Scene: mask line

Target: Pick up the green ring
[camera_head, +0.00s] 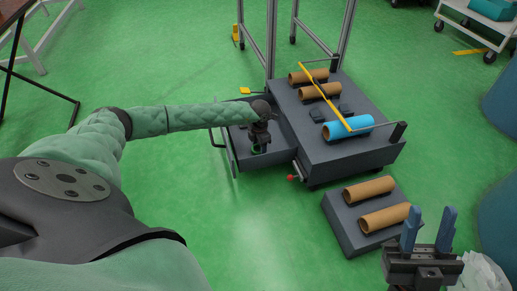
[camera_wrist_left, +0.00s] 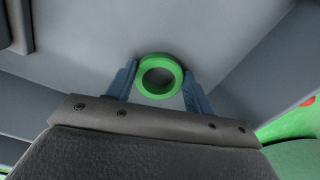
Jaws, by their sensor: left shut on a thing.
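The green ring (camera_wrist_left: 160,92) is a thick bright green ring in the left wrist view, between the two blue fingers of my left gripper (camera_wrist_left: 157,88). The fingers press on it from both sides, and the grey tray (camera_wrist_left: 110,35) lies beyond it. In the head view my left gripper (camera_head: 259,146) reaches down into the grey side tray (camera_head: 238,159), and only a bit of the green ring (camera_head: 258,149) shows there. Whether the ring touches the tray floor I cannot tell. My right gripper (camera_head: 428,232) is at the lower right, its blue fingers apart and nothing between them.
A dark grey block (camera_head: 350,155) beside the tray carries brown tubes, a blue roll (camera_head: 348,127) and a yellow bar (camera_head: 326,98). A lower grey block (camera_head: 345,225) holds two brown tubes. Metal posts (camera_head: 271,40) stand behind. The green floor on the left is open.

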